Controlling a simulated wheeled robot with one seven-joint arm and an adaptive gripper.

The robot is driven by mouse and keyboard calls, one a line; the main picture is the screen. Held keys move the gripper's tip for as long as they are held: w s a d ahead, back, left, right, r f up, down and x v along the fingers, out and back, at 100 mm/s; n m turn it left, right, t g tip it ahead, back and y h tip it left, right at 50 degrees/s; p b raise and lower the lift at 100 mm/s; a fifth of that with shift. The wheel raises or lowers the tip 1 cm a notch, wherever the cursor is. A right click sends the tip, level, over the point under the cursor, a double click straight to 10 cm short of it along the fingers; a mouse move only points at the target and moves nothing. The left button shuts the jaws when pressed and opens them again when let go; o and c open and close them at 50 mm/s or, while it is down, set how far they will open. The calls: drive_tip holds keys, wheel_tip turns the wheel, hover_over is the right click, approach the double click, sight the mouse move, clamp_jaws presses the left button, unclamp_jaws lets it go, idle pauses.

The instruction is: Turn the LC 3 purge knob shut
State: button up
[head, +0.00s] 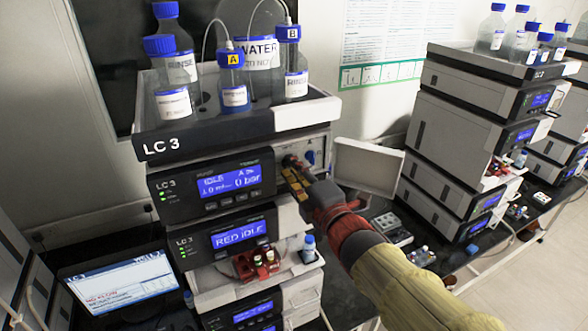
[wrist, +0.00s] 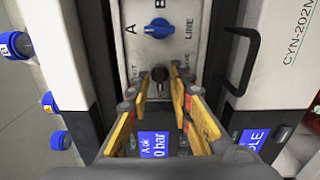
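The LC 3 stack (head: 190,146) stands left of centre in the head view. The small panel at the right of its upper module shows in the wrist view (wrist: 185,52), with a blue selector knob (wrist: 158,28) marked A, B and LINE. A dark round knob (wrist: 160,74), apparently the purge knob, sits below it; its label is partly covered. My gripper (wrist: 161,82) has yellow fingers with dark tips, one on each side of this knob, with a gap between them. I cannot tell whether the tips touch it. In the head view my gripper (head: 290,164) covers the knob.
A white door (head: 366,165) stands open right of the panel. A black handle (wrist: 241,60) is right of my fingers. Bottles (head: 233,80) stand in the top tray (head: 170,143). A vial rack (head: 258,264) is lower down. Another stack (head: 455,135) stands at right.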

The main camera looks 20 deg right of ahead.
clamp_jaws()
drive_tip(key=shift+m+b, duration=0.3)
idle(0.3)
drive_tip(key=m+b, duration=0.1)
drive_tip(key=m, duration=0.1)
drive_tip(key=shift+f+m, duration=0.15)
drive_tip(key=shift+m, duration=0.25)
drive_tip(key=m+b, duration=0.1)
drive_tip(key=m, duration=0.3)
drive_tip(key=shift+m, duration=0.3)
drive_tip(key=m, duration=0.5)
drive_tip(key=m+p, duration=0.1)
drive_tip(key=m, duration=0.4)
drive_tip(key=shift+m, duration=0.3)
